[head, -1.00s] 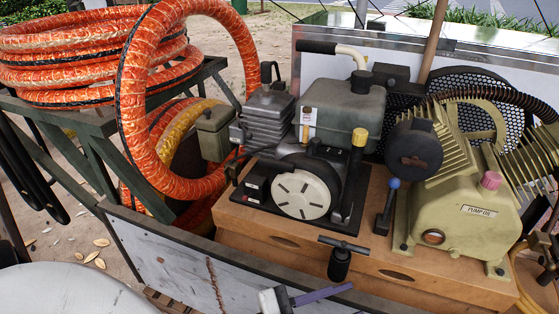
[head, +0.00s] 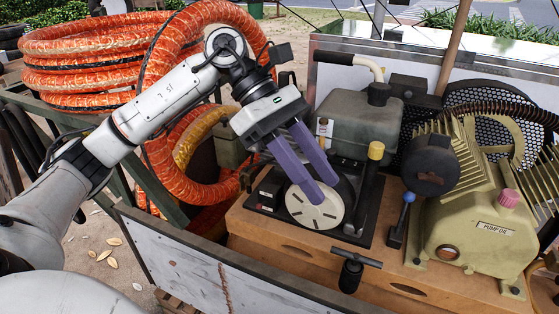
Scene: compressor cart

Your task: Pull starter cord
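The engine's round cream starter disc (head: 328,212) faces me on the compressor cart, below the dark grey tank (head: 358,120). My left gripper (head: 320,190) comes in from the upper left, its two purple fingers pointing down and right. The fingers look slightly apart, with nothing clearly seen between them. Their tips overlap the upper part of the disc in the picture; I cannot tell whether they touch it. My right gripper is not in view.
A yellow-capped black post (head: 373,170) stands right of the disc. A blue-knobbed lever (head: 402,220) and the olive pump (head: 475,235) are further right. A black T-handle (head: 350,268) sticks out in front of the wooden base (head: 300,255). Orange hose (head: 95,60) lies coiled at left.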

